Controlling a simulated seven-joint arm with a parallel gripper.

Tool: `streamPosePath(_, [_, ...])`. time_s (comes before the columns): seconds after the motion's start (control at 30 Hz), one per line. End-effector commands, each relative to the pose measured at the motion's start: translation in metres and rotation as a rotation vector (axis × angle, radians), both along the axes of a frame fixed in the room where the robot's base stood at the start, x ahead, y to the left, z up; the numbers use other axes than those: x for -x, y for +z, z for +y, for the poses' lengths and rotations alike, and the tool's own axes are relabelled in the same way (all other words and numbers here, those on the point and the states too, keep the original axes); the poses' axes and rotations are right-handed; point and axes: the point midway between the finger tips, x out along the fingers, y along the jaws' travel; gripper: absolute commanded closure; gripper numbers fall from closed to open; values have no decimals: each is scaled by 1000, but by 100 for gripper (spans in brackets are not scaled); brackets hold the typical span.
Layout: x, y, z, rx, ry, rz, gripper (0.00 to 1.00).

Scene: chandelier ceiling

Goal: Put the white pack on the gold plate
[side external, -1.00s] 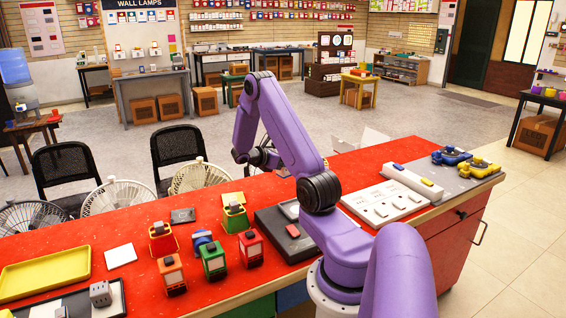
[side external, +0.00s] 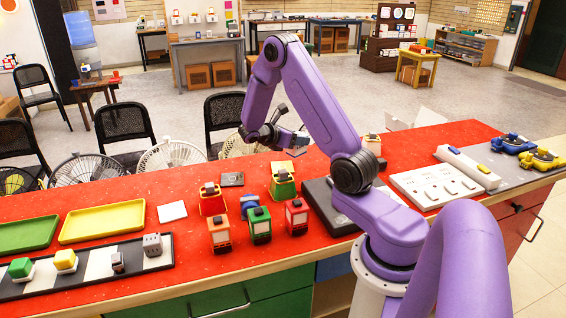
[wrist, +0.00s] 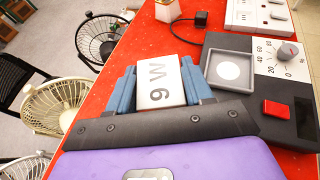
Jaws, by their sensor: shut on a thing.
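The white pack (wrist: 157,84) is a white block marked "9 W". In the wrist view it sits between the blue fingers of my gripper (wrist: 160,86), which is shut on it. In the side view my gripper (side external: 290,145) is raised above the red counter, tilted, and the pack is hard to make out there. The plate does not show in the wrist view.
A dark plate (side external: 232,179) and a white plate (side external: 172,211) lie left of the gold one. Several small lanterns (side external: 260,225) stand in front. A yellow tray (side external: 70,238) is farther left. A tester with a dial (wrist: 262,75) lies beside my gripper.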

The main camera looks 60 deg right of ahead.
Motion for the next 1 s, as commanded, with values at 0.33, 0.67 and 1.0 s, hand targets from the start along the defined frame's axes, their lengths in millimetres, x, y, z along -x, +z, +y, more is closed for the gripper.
streamPosePath(0.33, [-41,-27,-40,0,-2,0,80])
streamPosePath(0.67, [-74,-62,-71,0,-2,1,80])
streamPosePath(1.0, [-93,-91,-88,0,-1,-1,80])
